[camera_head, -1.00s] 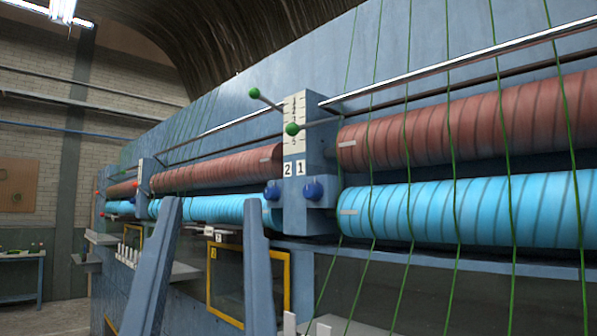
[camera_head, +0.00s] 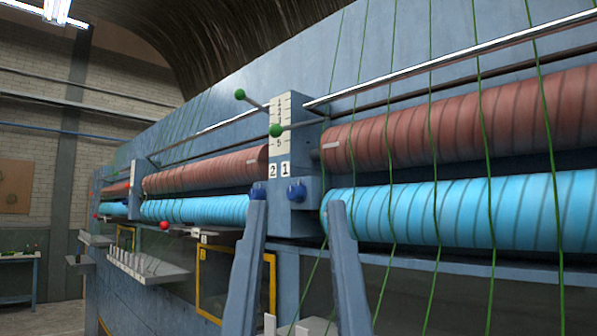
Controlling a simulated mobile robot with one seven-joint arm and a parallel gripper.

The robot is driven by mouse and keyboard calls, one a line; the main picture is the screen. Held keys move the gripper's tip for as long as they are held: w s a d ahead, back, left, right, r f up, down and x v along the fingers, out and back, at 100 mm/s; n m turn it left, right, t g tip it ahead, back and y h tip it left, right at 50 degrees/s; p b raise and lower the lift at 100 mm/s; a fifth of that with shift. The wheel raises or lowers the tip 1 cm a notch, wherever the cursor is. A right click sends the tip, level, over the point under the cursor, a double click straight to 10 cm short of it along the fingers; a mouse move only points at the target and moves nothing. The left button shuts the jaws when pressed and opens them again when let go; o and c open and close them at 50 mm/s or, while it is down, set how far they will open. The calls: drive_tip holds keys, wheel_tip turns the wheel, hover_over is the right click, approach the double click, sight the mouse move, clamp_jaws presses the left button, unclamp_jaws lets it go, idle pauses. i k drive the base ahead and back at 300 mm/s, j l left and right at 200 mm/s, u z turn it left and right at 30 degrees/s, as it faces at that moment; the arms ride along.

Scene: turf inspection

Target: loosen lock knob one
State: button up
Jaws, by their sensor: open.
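Two dark blue lock knobs sit side by side on a blue-grey column. The right one (camera_head: 297,192) is below the label 1 (camera_head: 285,170), and the left one (camera_head: 270,191) is below the label 2 (camera_head: 272,171). My gripper (camera_head: 296,203) is open and empty, its two long blue-grey fingers pointing up from the bottom of the picture. In the picture, the right knob is between the fingertips, nearer the left finger. The left fingertip is just below the left knob. I cannot tell the depth between fingers and knobs, and no contact is clear.
Two green-ball levers (camera_head: 240,95) (camera_head: 276,130) stick out beside a scale (camera_head: 279,125) above the knobs. Red-brown (camera_head: 460,120) and light blue (camera_head: 450,210) rollers run along the machine, with green strands (camera_head: 434,110) crossing them. A yellow frame (camera_head: 271,285) and a shelf (camera_head: 148,265) are lower left.

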sight(297, 192)
drive_tip(key=i+j+u, duration=0.1)
drive_tip(key=i+j, duration=0.2)
drive_tip(key=i, duration=0.15)
drive_tip(key=i+j+u, duration=0.1)
drive_tip(key=i+j, duration=0.2)
drive_tip(key=i, duration=0.2)
